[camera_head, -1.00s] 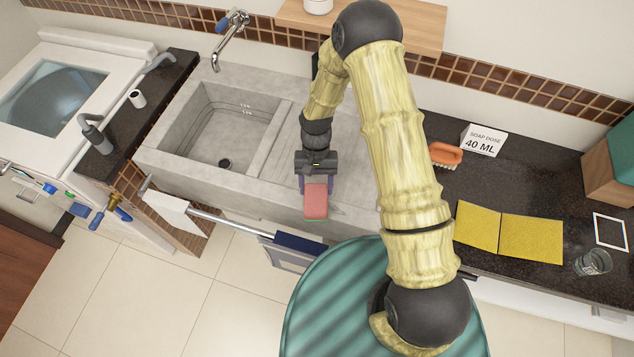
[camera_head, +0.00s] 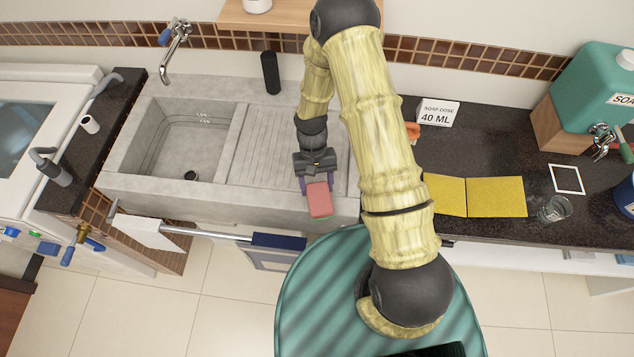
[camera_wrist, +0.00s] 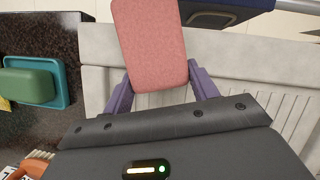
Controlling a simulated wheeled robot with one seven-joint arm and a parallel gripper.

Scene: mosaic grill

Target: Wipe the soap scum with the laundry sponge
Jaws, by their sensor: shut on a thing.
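The sponge (camera_head: 319,201) is a pink-red block, over the front edge of the concrete sink unit's ribbed drainboard (camera_head: 268,150). My gripper (camera_head: 317,183) is shut on it, with purple fingers on both sides. In the wrist view the sponge (camera_wrist: 149,45) sticks out beyond the fingers of my gripper (camera_wrist: 160,88). I cannot tell whether the sponge touches the concrete. I cannot make out any soap scum; the sponge and my arm cover part of the drainboard.
The sink basin (camera_head: 180,150) is left, with a wall tap (camera_head: 177,50). A black cylinder (camera_head: 270,73) stands behind the drainboard. On the right counter are yellow cloths (camera_head: 495,197), a glass (camera_head: 554,209) and a "SOAP DOSE 40 ML" sign (camera_head: 437,113). Green soap (camera_wrist: 28,86) sits on a teal dish (camera_wrist: 62,88).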

